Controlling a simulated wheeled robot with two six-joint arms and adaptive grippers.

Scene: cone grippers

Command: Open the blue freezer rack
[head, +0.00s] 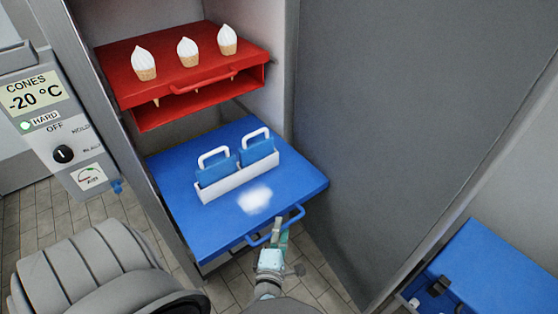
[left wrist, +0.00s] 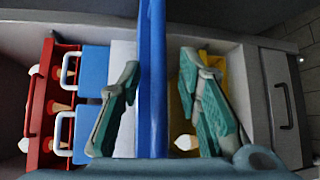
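The blue freezer rack (head: 285,185) is a flat tray below the red rack. It bears a white holder (head: 238,178) with two blue pieces with white handles, and a white frosty patch. Its blue front handle (head: 262,239) faces me. My left gripper (head: 280,229) is at the right part of this handle. In the left wrist view, its fingers (left wrist: 161,75) stand apart on both sides of a long blue bar (left wrist: 152,110), the handle or front edge. The right finger shows a gap from the bar; contact on the left cannot be told. My right gripper is not in view.
The red rack (head: 185,72) above holds three cones. A yellow rack (left wrist: 187,95) shows beyond the bar in the wrist view. A control panel (head: 62,150) is at left. The grey panel (head: 380,110) borders the rack at right; another blue surface (head: 490,260) is lower right.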

